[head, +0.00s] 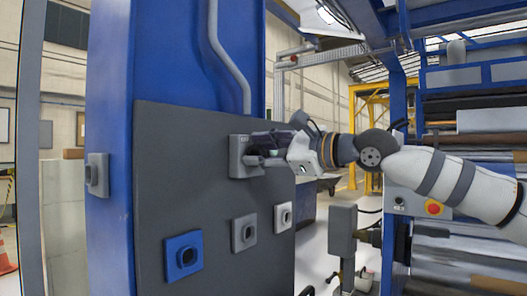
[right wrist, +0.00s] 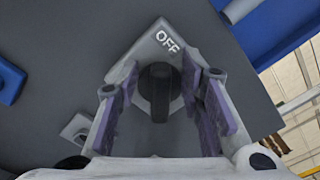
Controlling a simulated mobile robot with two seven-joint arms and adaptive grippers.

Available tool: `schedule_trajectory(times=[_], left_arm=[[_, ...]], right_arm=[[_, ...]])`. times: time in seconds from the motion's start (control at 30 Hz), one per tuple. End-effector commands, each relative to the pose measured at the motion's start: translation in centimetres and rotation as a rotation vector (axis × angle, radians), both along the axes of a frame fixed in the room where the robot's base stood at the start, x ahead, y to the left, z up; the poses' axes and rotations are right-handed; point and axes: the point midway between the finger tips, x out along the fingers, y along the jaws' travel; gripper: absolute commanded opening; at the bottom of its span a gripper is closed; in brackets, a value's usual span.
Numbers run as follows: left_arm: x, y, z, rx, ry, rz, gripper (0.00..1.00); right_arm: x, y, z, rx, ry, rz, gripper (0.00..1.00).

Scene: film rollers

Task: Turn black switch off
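The black switch (right wrist: 158,88) is a dark knob on a square grey plate (right wrist: 140,55). White letters "OFF" stand near one edge of the plate. In the head view the plate (head: 237,160) is on the upper right of the dark grey panel, and my right gripper (head: 254,150) hides the knob. In the right wrist view, the right gripper's fingers (right wrist: 160,98) are open, with purple inner pads on either side of the knob. A gap shows between the knob and each pad. The knob's long side runs up and down in that view, at a slant to the plate. My left gripper is not in view.
The dark panel (head: 195,130) on the blue column (head: 180,50) also carries a blue switch plate (head: 183,257), a grey one (head: 243,233) and a whiter one (head: 283,217). Another grey box (head: 96,174) is on the column's left side. Racks with rollers (head: 470,105) stand at right.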

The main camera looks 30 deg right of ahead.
Motion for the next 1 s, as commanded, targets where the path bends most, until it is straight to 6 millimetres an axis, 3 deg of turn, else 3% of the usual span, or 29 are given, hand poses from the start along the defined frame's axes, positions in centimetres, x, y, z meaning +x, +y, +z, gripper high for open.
schedule_trajectory(times=[0.13, 0.4, 0.5, 0.67, 1.0], left_arm=[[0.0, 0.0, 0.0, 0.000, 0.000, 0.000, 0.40], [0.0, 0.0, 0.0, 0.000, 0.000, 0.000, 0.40], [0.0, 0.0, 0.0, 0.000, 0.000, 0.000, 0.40], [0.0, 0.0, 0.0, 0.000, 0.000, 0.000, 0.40], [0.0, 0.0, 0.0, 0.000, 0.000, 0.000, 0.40]], right_arm=[[-1.8, -0.9, 0.2, 0.004, -0.004, -0.001, 0.35], [-8.5, -3.6, 0.1, 0.003, -0.006, -0.001, 0.35], [-10.0, -4.2, 0.1, 0.002, -0.003, -0.001, 0.35], [-11.1, -4.6, 0.0, 0.000, -0.002, 0.000, 0.35], [-11.1, -4.6, 0.0, -0.001, 0.000, 0.000, 0.35]])
